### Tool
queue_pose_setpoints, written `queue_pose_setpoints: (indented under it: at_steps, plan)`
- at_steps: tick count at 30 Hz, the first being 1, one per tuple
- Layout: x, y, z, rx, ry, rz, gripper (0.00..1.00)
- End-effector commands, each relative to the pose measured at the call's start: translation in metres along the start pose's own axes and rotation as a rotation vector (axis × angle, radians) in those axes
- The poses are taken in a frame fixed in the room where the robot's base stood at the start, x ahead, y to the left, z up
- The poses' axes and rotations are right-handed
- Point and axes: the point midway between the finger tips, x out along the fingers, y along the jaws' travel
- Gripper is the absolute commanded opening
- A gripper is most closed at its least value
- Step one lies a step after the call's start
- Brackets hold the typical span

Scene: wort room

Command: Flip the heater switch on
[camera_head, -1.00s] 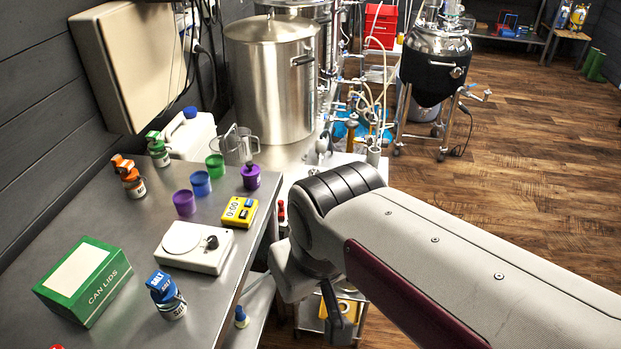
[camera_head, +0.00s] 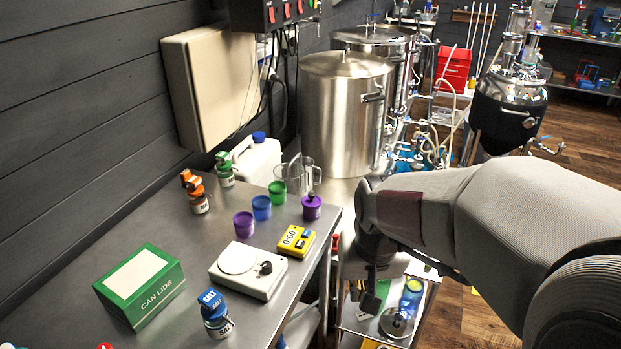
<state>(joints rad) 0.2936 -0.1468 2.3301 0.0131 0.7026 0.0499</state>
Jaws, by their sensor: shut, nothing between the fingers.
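A dark control box (camera_head: 248,16) is on the wall at the top edge, partly cut off by the frame. It carries a row of red switches (camera_head: 286,11). Which one is the heater switch, and its position, I cannot tell. My gripper (camera_head: 371,301) points down at the right of the bench, over a lower cart, shut and empty. It is well below the control box and far from it, touching no switch.
A beige wall cabinet (camera_head: 215,90) hangs below the control box. Steel kettles (camera_head: 345,115) stand to its right. The steel bench (camera_head: 75,285) holds a green can lids box (camera_head: 140,285), a white scale (camera_head: 247,283), a yellow timer (camera_head: 296,241), cups and bottles.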

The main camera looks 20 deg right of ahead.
Motion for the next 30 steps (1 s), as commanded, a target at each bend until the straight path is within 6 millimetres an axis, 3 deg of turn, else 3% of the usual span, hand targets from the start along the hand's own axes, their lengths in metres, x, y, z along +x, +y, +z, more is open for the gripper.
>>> queue_pose_setpoints:
  at_steps: [30]
  plan:
    - [0.113, 0.075, -0.14, 0.321, 0.186, 0.027, 0.0]
